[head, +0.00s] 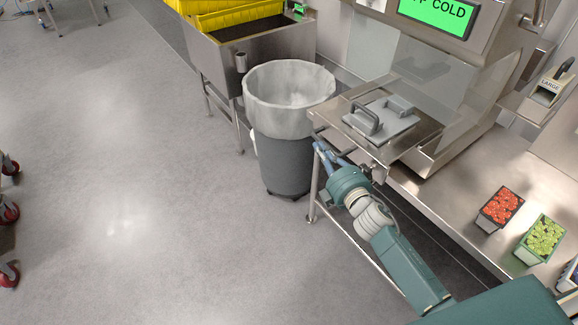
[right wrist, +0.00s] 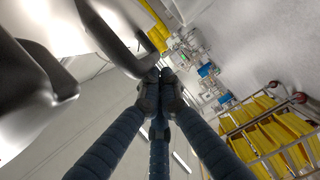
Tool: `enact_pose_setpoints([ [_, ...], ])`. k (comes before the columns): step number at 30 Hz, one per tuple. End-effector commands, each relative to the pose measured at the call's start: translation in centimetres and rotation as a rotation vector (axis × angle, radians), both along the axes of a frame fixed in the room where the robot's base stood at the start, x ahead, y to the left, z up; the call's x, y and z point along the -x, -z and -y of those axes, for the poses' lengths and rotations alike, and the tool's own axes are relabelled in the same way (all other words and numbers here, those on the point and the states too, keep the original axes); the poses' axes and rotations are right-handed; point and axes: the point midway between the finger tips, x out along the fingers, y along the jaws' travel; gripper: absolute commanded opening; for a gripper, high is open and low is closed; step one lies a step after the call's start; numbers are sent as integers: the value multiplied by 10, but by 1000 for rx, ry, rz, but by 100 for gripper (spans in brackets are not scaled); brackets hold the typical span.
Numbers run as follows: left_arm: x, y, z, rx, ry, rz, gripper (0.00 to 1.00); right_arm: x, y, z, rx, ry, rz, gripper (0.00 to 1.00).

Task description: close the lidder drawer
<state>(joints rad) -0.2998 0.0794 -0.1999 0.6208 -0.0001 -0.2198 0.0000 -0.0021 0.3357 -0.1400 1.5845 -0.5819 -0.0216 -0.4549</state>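The lidder drawer (head: 424,134) is a metal tray pulled out from the lidder (head: 470,75), the steel machine with a green screen. On it lies a grey plate (head: 397,128) with a loop handle (head: 366,121). My right gripper (head: 319,143) is at the drawer's front left corner, just below its edge. In the right wrist view its fingers (right wrist: 161,82) come together at the tips, with nothing clearly between them. A dark curved handle (right wrist: 128,52) shows close beside the fingertips there; I cannot tell whether they touch. My left gripper is not in view.
A grey bin (head: 284,160) with a white liner stands just left of the drawer. Behind it is a steel stand (head: 215,62) with yellow crates (head: 235,17). Red (head: 500,207) and green (head: 541,238) produce trays sit on the counter at right.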

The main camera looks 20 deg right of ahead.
Motion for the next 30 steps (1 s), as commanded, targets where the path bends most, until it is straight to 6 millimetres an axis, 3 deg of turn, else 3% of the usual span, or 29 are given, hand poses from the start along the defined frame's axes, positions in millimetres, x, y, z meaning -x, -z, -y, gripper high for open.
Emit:
enact_pose_setpoints([
  [1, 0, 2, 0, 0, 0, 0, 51, -6, 1, 17, 8, 5, -2, 0],
  [6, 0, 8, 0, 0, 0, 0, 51, -20, 3, 58, 6, 4, -2, 0],
  [15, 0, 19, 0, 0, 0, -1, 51, -39, 3, 109, 2, 3, -2, 0],
  [21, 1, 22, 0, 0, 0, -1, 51, -45, 2, 124, 1, 2, -2, 0],
  [30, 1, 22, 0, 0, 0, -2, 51, -46, 1, 129, 0, 3, -3, 0],
])
